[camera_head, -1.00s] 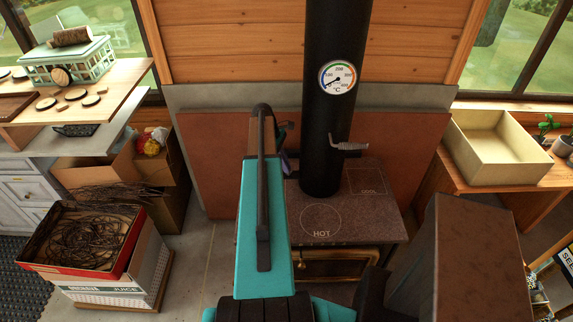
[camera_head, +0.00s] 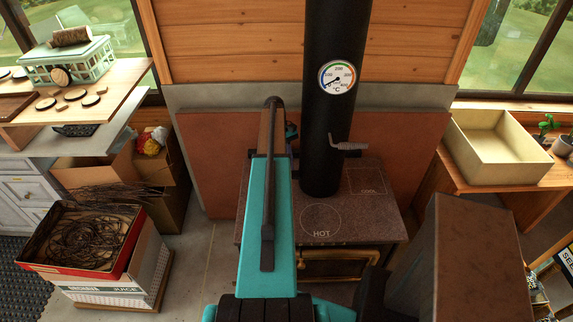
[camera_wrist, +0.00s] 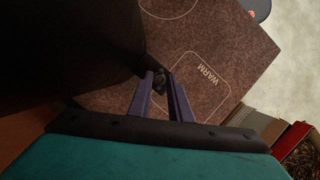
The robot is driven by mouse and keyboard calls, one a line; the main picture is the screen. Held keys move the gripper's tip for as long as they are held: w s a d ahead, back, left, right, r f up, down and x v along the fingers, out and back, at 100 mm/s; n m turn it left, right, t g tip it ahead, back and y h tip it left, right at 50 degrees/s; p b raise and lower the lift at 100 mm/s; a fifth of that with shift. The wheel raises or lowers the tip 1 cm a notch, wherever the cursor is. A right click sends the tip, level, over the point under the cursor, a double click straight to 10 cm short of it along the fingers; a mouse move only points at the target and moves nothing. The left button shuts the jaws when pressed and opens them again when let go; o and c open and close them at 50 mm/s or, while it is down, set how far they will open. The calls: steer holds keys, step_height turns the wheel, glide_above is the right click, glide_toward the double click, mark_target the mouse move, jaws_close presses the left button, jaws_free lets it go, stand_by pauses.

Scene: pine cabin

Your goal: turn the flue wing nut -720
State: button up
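The black flue pipe (camera_head: 322,130) rises from the stove top, with a round temperature gauge (camera_head: 337,77) on its front and a coiled handle (camera_head: 349,146) on its right. In the wrist view the pipe (camera_wrist: 60,50) is a dark mass at left. A small dark piece, apparently the wing nut (camera_wrist: 158,78), shows between the fingertips of my gripper (camera_wrist: 161,80). The blue-violet fingers lie on either side of it; whether they press on it I cannot tell. In the head view my arm hides most of the gripper and the nut.
The stove top (camera_head: 350,225) has marked HOT and COOL areas; WARM shows in the wrist view. A brown box-shaped block (camera_head: 460,265) stands at front right. A cream tray (camera_head: 495,150) is on the right bench.

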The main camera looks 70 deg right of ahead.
steer(key=shift+w+d+r, duration=0.1)
steer(key=shift+w+d, duration=0.1)
steer(key=shift+w, duration=0.1)
stand_by(0.4)
steer(key=n+h, duration=0.1)
steer(key=n, duration=0.1)
steer(key=a+n, duration=0.1)
steer(key=n, duration=0.2)
steer(key=shift+g+h, duration=0.4)
steer(key=n, duration=0.1)
steer(key=n+h, duration=0.1)
steer(key=n, duration=0.1)
steer(key=shift+a, duration=0.35)
steer(key=shift+w+d+n, duration=0.1)
steer(key=shift+n, duration=0.6)
steer(key=shift+c, duration=0.3)
steer(key=shift+d, duration=0.1)
jaws_close()
